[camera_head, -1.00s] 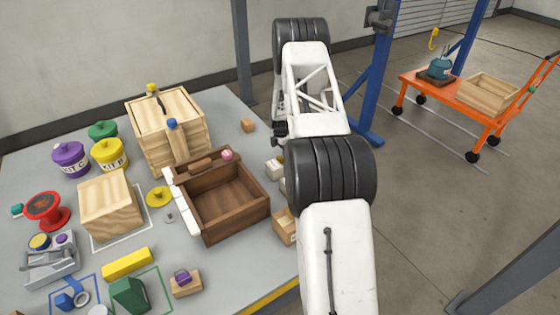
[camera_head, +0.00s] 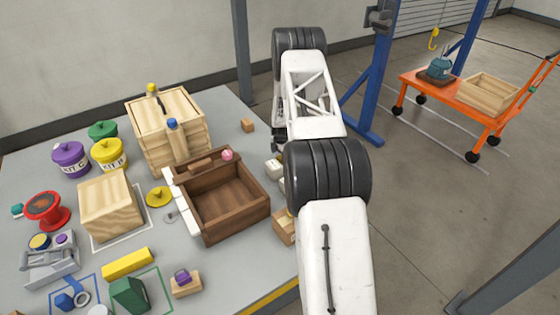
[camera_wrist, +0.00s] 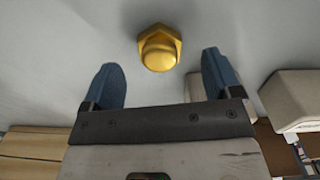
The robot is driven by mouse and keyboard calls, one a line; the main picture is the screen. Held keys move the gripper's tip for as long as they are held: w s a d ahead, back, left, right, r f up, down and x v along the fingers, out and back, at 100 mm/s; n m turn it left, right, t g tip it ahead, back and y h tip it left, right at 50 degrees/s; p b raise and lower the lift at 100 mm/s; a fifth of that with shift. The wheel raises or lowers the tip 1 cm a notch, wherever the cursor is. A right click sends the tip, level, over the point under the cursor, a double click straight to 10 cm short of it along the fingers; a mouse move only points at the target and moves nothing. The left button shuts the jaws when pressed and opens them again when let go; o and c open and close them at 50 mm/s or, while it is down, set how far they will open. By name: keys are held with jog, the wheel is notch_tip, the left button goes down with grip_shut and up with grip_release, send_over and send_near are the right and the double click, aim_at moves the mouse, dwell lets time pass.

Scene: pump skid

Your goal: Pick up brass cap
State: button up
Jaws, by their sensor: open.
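The brass cap (camera_wrist: 160,48) shows in the wrist view as a gold hex-based piece with a rounded top, on a grey surface. My gripper (camera_wrist: 163,78) is open, its two blue fingertips spread to the left and right below the cap in the picture. The cap lies beyond the fingertips, roughly centred between them, and neither finger touches it. In the head view my arm covers the area by the bench's right edge, and I cannot make out the cap or the fingers there.
Pale blocks (camera_wrist: 294,98) stand close to the right finger in the wrist view. In the head view, an open brown wooden drawer (camera_head: 232,232), a white block (camera_head: 274,169) and a cardboard box (camera_head: 284,227) are near my arm.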

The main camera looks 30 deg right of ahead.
jog(key=shift+f, duration=1.5)
jog(key=c, duration=1.1)
